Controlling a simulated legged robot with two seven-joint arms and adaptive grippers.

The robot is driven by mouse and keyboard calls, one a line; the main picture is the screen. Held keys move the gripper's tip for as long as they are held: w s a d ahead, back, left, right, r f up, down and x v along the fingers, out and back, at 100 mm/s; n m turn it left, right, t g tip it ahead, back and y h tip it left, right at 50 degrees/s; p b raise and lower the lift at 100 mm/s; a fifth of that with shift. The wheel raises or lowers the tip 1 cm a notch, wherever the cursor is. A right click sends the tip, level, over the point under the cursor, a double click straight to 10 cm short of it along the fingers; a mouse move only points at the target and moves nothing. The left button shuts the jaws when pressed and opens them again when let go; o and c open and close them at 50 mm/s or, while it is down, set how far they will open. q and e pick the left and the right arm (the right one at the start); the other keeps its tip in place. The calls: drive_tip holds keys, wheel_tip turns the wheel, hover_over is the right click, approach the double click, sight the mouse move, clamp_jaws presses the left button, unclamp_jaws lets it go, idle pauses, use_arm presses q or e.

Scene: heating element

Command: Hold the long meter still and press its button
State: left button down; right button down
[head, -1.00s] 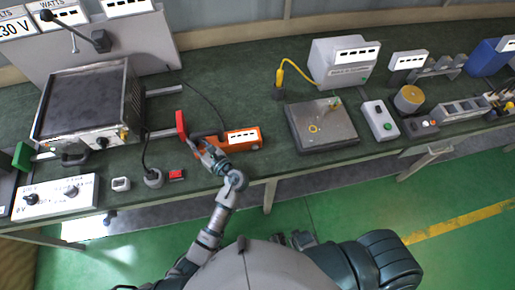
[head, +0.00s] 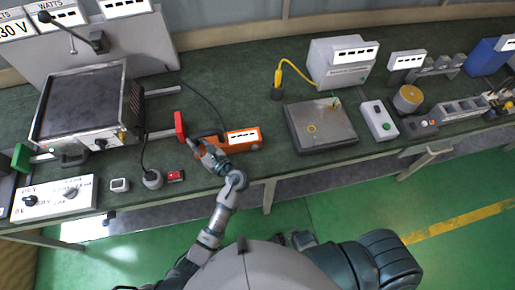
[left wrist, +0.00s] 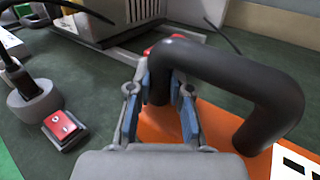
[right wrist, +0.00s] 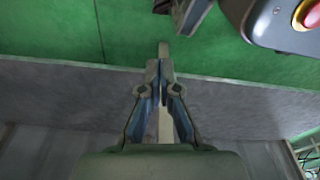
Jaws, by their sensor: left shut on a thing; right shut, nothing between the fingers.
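The long meter (head: 243,137) is an orange body with a white display panel and a black handle, lying on the green bench. In the left wrist view its black handle (left wrist: 225,65) arches over the orange body (left wrist: 220,128). My left gripper (head: 196,143) is shut on one leg of the handle, its blue-padded fingers (left wrist: 172,100) on either side of it. The meter's button cannot be made out. My right gripper (right wrist: 162,72) is shut and empty, over the floor and away from the meter; it is not clear in the head view.
A small red-button box (head: 176,175) and a grey round base (head: 152,179) sit nearby. A flat grey plate unit (head: 320,127) is to the right. Bench space in front of the meter is clear.

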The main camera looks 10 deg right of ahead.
drive_tip(key=w+a+r+t+y, duration=0.3)
drive_tip(key=w+r+t, duration=0.1)
drive_tip(key=w+r, duration=1)
drive_tip(key=w+a+r+n+t+y, duration=0.1)
drive_tip(key=a+r, duration=0.1)
drive_tip(key=r, duration=0.6)
drive_tip(key=w+a+r+t+y, duration=0.1)
drive_tip(key=r+y, duration=0.1)
drive_tip(key=r, duration=0.6)
drive_tip(key=w+a+r+n+t+y, duration=0.1)
drive_tip(key=a+r, duration=0.1)
drive_tip(key=r, duration=0.6)
drive_tip(key=shift+w+a+r+n+t, duration=0.1)
drive_tip(key=shift+a+r+n+t, duration=0.2)
drive_tip(key=shift+r+t, duration=0.1)
drive_tip(key=shift+w+r, duration=0.1)
drive_tip(key=shift+r, duration=0.25)
